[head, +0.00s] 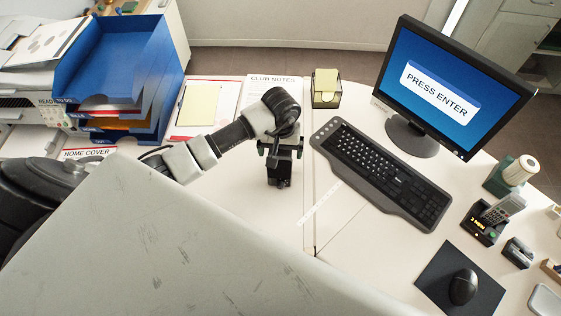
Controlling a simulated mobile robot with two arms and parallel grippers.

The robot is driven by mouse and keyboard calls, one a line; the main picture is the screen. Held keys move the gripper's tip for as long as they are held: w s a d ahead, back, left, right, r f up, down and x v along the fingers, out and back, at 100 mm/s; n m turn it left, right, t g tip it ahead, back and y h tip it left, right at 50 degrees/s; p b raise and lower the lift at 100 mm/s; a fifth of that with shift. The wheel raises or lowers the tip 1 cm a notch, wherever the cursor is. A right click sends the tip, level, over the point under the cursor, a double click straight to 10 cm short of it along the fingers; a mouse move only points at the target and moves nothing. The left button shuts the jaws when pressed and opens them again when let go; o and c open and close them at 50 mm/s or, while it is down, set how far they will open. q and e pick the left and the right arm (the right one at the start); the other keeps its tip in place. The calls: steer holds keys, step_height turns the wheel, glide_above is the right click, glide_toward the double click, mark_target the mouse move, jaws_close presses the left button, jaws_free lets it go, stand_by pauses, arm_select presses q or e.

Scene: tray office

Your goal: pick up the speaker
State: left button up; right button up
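No thing is plainly marked as the speaker. A dark green upright block with a pale round front (512,176) stands at the right of the desk, behind the phone; it may be the speaker, but I cannot be sure. My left gripper (279,184) points down over the pale desk, left of the keyboard and far from that block. Its fingertips are dark and small, so I cannot tell whether they are open or shut or hold anything. My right gripper is not in view.
A black keyboard (380,172) and a monitor (431,88) reading PRESS ENTER fill the middle right. A phone in its dock (487,222), a mouse (463,287) and its mat (435,272) lie at right. Blue trays (122,62) and a note-paper holder (326,89) stand farther back.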

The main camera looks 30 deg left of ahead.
arm_select(q)
steer(key=c, duration=1.7)
steer(key=shift+w+r, duration=0.1)
jaws_close()
steer(key=shift+r, duration=0.15)
